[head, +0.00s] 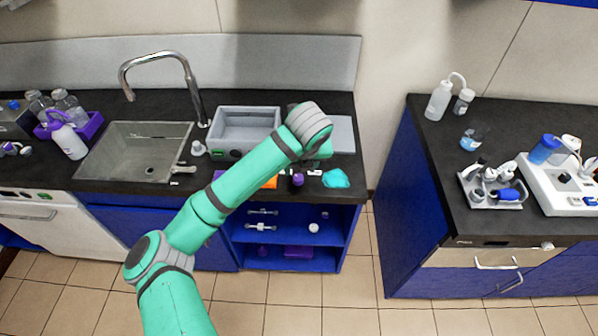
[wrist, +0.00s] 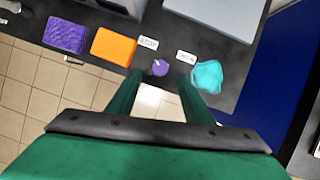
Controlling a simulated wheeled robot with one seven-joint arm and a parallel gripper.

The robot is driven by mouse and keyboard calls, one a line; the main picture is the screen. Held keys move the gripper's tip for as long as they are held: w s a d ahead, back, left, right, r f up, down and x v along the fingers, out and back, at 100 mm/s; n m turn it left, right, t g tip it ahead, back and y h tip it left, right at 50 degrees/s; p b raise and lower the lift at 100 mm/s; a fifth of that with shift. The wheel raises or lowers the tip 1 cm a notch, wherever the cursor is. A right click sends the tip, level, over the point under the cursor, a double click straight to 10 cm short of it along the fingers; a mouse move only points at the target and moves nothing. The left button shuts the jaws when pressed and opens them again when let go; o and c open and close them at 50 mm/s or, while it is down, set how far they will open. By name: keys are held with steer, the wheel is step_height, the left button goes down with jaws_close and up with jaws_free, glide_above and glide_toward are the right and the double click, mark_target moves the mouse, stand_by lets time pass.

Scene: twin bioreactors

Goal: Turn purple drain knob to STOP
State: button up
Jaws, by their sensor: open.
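The purple knob (wrist: 160,67) sits near the front edge of the dark counter, between two small white labels. A light pointer mark shows on its top in the wrist view. The left label (wrist: 148,43) and the right label (wrist: 187,57) are too small to read surely. In the head view the knob (head: 298,180) shows just below my gripper (head: 318,160), which is partly hidden by my wrist. In the wrist view my gripper (wrist: 160,88) is open and empty, its two fingers pointing at the knob from either side, apart from it.
An orange block (wrist: 114,46) and a purple block (wrist: 66,35) lie left of the knob. A crumpled teal item (wrist: 206,76) lies close on its right. A grey tub (head: 245,130) and a sink (head: 135,150) are further left. Open blue shelves (head: 285,232) lie below the counter.

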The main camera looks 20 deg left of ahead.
steer(key=shift+v, duration=1.4)
steer(key=shift+d, duration=0.1)
